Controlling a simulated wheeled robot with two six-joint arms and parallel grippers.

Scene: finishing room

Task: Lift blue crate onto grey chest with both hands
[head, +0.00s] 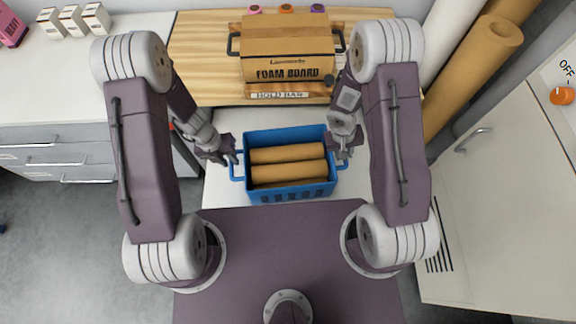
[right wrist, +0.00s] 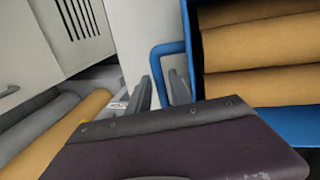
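The blue crate (head: 262,140) sits on a white surface between my arms, with brown rolls lying inside. It has a loop handle at each side; the crate also shows in the right wrist view (right wrist: 196,60). My left gripper (head: 231,158) is open beside the left handle (head: 237,171). My right gripper (head: 345,152) is at the right handle. In the right wrist view, its two fingers (right wrist: 162,92) are apart, with the blue handle (right wrist: 155,62) reaching between them. I cannot tell for sure which piece is the grey chest.
A wooden bench (head: 205,75) behind the crate carries a foam board box (head: 288,66). A white counter with grey drawers (head: 60,155) is at left. A white cabinet (head: 490,200) and long rolls (head: 475,65) are at right. Grey floor shows at lower left.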

